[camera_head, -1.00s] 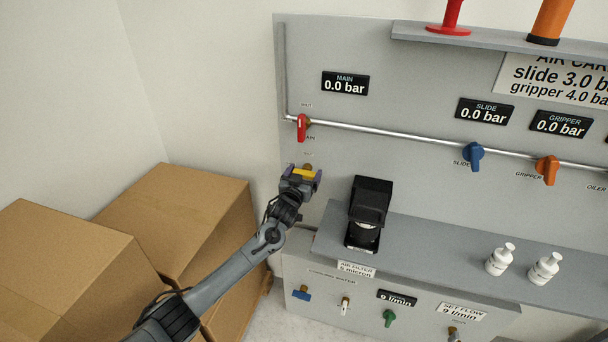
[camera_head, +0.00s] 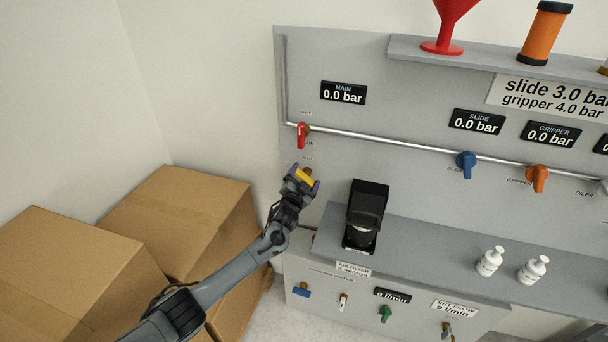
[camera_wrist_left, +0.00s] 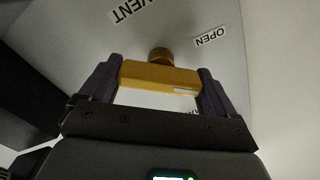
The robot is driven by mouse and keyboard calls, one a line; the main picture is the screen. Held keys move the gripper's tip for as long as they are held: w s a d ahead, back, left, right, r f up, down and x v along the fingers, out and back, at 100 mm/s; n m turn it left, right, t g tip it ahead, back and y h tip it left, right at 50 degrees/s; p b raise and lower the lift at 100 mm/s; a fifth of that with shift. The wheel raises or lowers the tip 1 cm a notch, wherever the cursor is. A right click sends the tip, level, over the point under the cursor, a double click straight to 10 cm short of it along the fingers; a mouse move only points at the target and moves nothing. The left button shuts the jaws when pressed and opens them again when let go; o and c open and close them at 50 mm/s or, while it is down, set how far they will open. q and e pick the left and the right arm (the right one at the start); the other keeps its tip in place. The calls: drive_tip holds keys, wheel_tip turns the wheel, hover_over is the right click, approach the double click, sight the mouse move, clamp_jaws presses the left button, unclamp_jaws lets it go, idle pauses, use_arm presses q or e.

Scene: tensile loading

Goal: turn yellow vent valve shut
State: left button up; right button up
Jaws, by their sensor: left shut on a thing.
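The yellow vent valve (camera_head: 305,178) sits on the grey panel below the red main valve (camera_head: 302,135). In the left wrist view its yellow handle (camera_wrist_left: 160,77) lies nearly level, slightly tilted, in front of a brass stem. My left gripper (camera_head: 303,183) is shut on the handle, with a dark purple finger at each end of it, as the left wrist view also shows (camera_wrist_left: 158,82). Labels "VENT" (camera_wrist_left: 134,8) and "OPEN" (camera_wrist_left: 211,37) are on the panel beyond the handle. My right gripper is not in view.
A black filter unit (camera_head: 366,215) stands on the ledge right of the gripper. A blue slide valve (camera_head: 466,164) and an orange gripper valve (camera_head: 538,177) sit along the pipe. Cardboard boxes (camera_head: 180,215) fill the lower left. The main display (camera_head: 343,93) reads 0.0 bar.

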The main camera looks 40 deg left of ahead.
use_arm(q)
drive_tip(key=m+p, duration=0.2)
drive_tip(key=m, duration=0.3)
drive_tip(key=shift+m, duration=0.4)
drive_tip(key=shift+d+f+m+p, duration=0.15)
drive_tip(key=shift+m+p, duration=0.3)
drive_tip(key=shift+m, duration=1.75)
drive_tip(key=shift+f, duration=0.1)
drive_tip(key=o, duration=0.7)
drive_tip(key=shift+o, duration=0.4)
drive_tip(key=shift+w, duration=0.15)
drive_tip(key=shift+s+r+p, duration=0.2)
drive_tip(key=shift+s+p, duration=0.05)
drive_tip(key=shift+p, duration=0.15)
drive_tip(key=p+v, duration=1)
drive_tip(key=shift+s, duration=0.2)
